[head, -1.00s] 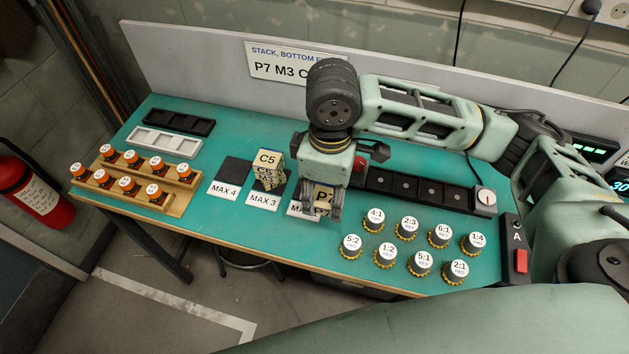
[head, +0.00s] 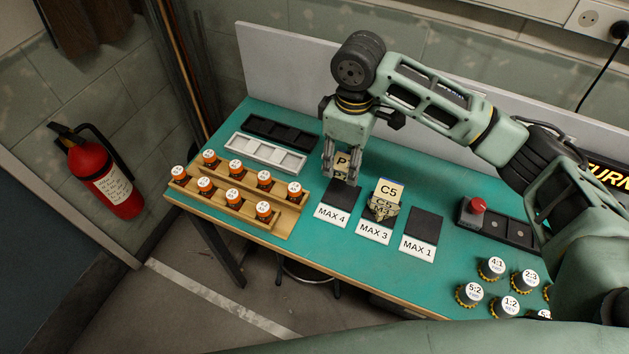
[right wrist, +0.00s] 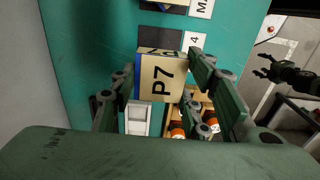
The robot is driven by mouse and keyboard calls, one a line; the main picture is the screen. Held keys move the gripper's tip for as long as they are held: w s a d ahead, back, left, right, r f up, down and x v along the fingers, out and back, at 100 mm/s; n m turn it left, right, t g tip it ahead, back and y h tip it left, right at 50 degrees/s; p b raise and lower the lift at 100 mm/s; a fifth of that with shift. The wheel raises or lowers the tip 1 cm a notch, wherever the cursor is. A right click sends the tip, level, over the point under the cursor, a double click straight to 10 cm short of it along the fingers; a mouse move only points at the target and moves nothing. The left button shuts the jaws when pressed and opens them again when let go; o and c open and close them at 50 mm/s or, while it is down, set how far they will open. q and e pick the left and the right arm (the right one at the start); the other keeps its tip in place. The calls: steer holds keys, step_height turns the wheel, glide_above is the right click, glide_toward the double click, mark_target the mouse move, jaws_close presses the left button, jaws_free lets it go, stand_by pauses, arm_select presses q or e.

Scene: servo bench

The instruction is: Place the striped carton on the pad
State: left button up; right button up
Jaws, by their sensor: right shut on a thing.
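My right gripper (head: 341,176) is shut on a cream carton marked P7 (head: 342,160), with a blue band along its edge in the right wrist view (right wrist: 162,78). It holds the carton upright, just behind the black pad labelled MAX 4 (head: 345,194); the gap below it is hard to judge. A carton marked C5 (head: 386,190) sits on a darker patterned carton (head: 381,210), marked M3, on the MAX 3 pad (head: 371,228). The MAX 1 pad (head: 424,224) is bare. My left gripper (right wrist: 262,66) shows small at the right wrist view's edge, its fingers apart.
A black strip with a red knob (head: 478,206) and several white-topped knobs (head: 492,267) are at the right.

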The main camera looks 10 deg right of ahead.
steer(key=shift+w+f, duration=0.25)
steer(key=shift+f, duration=0.05)
steer(key=p, duration=0.1)
glide_above(342, 193)
step_height(342, 193, down, 5)
steer(key=shift+s+d+f, duration=0.1)
steer(key=shift+s, duration=0.05)
step_height(342, 193, down, 4)
steer(key=shift+r+p, duration=0.1)
steer(key=shift+p, duration=0.3)
steer(key=o, duration=0.7)
steer(key=shift+f, duration=0.3)
arm_select(q)
steer(key=shift+s+d+r, duration=0.45)
steer(key=shift+s+d, duration=0.1)
steer(key=shift+d, duration=0.1)
steer(key=shift+s+d+r, duration=0.45)
steer(key=shift+s+d, duration=0.1)
steer(key=shift+d, duration=0.1)
arm_select(e)
steer(key=o, duration=0.4)
steer(key=shift+o, duration=0.2)
step_height(342, 193, up, 11)
steer(key=shift+b, duration=1.1)
arm_select(q)
steer(key=shift+a+f, duration=0.2)
steer(key=shift+f, duration=0.95)
arm_select(e)
steer(key=shift+r, duration=0.7)
